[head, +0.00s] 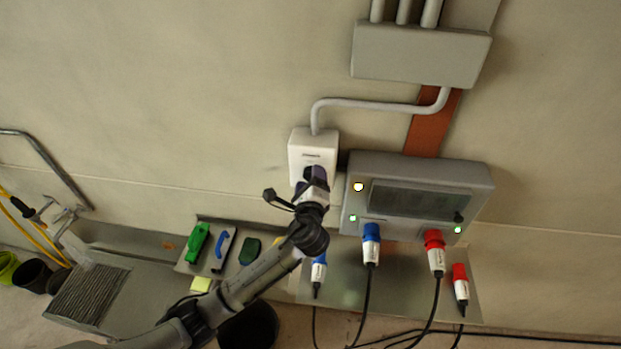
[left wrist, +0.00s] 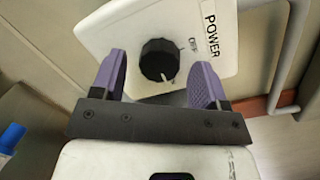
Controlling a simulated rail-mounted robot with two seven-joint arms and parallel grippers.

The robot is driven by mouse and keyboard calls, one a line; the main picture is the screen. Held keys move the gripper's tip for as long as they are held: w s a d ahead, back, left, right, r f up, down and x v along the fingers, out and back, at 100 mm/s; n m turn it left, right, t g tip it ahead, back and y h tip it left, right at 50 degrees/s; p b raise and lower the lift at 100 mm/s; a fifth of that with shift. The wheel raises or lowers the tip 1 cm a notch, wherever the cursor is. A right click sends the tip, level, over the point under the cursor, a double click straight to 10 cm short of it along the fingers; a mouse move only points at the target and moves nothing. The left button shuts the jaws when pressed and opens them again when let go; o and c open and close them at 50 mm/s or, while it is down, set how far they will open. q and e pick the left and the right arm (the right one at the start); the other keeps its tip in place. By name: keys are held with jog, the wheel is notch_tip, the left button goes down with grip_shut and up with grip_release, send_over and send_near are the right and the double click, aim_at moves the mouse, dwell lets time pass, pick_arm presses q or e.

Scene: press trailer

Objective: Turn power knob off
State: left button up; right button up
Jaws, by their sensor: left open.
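A white power box (head: 312,148) is mounted on the wall in the head view. In the left wrist view the box (left wrist: 105,38) bears a "POWER" label and a round black power knob (left wrist: 159,60). My left gripper (head: 315,177) is in front of the lower part of the box and hides the knob in the head view. In the left wrist view its purple fingers (left wrist: 158,73) are open, one on each side of the knob, with gaps between them and it. My right gripper is not in view.
A grey panel (head: 480,182) with lit lamps is right of the power box. Blue (head: 371,250) and red (head: 435,255) plugs with black cables hang below it. A grey conduit (head: 375,105) leaves the box top. A shelf (head: 188,263) holding brushes is lower left.

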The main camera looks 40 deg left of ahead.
pick_arm(q)
jog(key=shift+w+a, duration=0.1)
jog(key=shift+c, duration=0.5)
jog(key=c, duration=0.8)
